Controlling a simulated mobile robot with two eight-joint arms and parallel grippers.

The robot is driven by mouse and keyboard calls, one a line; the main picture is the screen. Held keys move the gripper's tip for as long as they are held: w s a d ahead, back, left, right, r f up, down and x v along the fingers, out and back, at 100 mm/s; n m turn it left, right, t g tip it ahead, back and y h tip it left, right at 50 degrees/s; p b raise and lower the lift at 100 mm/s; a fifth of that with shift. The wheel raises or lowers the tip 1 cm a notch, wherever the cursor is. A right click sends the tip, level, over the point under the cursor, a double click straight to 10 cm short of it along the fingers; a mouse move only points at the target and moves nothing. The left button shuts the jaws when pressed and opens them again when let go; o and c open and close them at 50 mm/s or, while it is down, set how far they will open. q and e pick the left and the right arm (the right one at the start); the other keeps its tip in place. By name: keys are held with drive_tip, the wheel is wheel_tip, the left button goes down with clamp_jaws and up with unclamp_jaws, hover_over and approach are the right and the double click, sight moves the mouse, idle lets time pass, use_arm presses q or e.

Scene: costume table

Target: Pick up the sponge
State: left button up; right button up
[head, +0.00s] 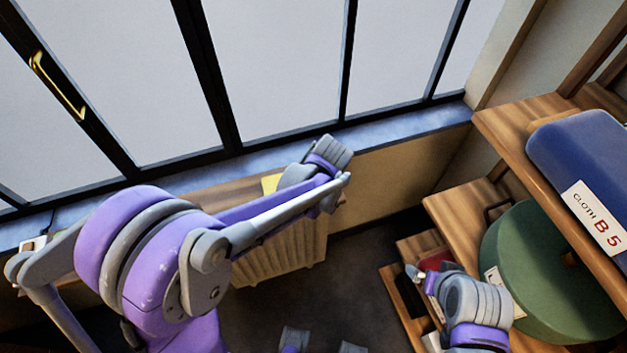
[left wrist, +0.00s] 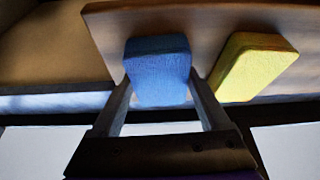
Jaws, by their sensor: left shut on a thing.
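In the left wrist view a blue sponge (left wrist: 158,68) sits between the two fingers of my left gripper (left wrist: 163,98), which is shut on it. The sponge is against or just in front of a wooden surface (left wrist: 205,20); I cannot tell whether it is lifted. A yellow sponge (left wrist: 255,66) lies on the wood to the right, apart from the gripper. In the head view the yellow sponge (head: 271,183) peeks out beside my left wrist, and the blue sponge is hidden.
A window with black frames and a sill (head: 400,128) runs behind my left arm. A ribbed radiator (head: 285,255) stands below the wooden surface. Wooden shelves at right hold a green round object (head: 545,280) and a blue item labelled cloth (head: 585,150). Dark floor (head: 350,270) lies between.

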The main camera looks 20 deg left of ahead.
use_arm(q)
drive_tip(key=shift+r, duration=0.1)
wheel_tip(320, 180, up, 10)
drive_tip(key=p, duration=0.1)
drive_tip(key=shift+r, duration=0.15)
